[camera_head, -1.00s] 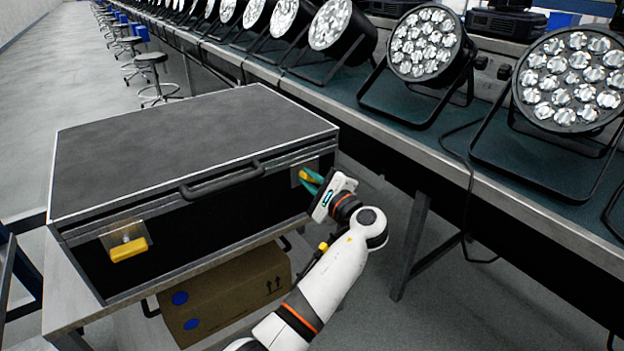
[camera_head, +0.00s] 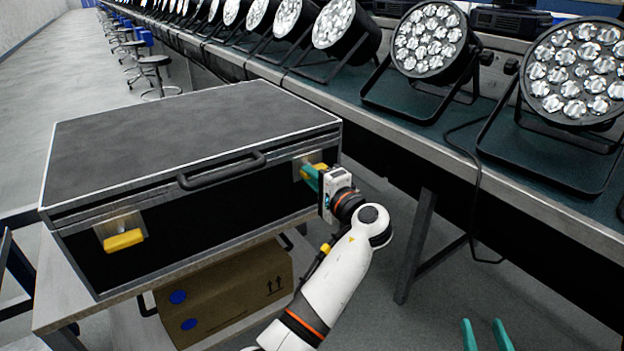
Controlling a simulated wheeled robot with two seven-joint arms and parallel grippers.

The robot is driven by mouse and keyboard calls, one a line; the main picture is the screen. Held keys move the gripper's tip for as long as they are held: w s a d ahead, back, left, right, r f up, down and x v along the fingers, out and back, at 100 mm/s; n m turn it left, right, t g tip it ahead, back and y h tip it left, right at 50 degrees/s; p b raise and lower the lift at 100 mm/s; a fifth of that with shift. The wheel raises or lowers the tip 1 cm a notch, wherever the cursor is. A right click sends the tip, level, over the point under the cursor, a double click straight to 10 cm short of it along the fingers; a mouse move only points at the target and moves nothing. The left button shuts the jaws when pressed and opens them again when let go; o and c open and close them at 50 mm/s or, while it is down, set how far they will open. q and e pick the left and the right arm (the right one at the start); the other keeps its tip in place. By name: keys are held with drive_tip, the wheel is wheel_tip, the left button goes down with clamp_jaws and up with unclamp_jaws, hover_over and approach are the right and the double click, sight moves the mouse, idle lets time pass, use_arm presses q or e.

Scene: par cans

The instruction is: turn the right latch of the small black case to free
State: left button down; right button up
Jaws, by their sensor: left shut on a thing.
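The small black case (camera_head: 190,140) stands on a light table with its lid down and a handle on its front. Its right latch (camera_head: 319,167) is a yellow lever on a metal plate, partly hidden by my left gripper. Its left latch (camera_head: 124,241) is a yellow lever lying nearly level. My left gripper (camera_head: 311,177) is shut on the right latch, with its teal fingers at the lever. The exact angle of that lever is hard to tell. My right gripper (camera_head: 485,335) shows only two teal fingertips at the bottom edge, apart and empty.
A long bench (camera_head: 420,130) with several par cans (camera_head: 432,42) runs behind and to the right of the case. A cardboard box (camera_head: 225,295) sits below the case. A black cable (camera_head: 476,200) hangs off the bench. Stools stand at the far left.

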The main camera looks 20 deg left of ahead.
use_arm(q)
drive_tip(key=shift+f, duration=0.1)
use_arm(e)
drive_tip(key=shift+r, duration=0.15)
use_arm(q)
drive_tip(key=c, duration=1.4)
unclamp_jaws()
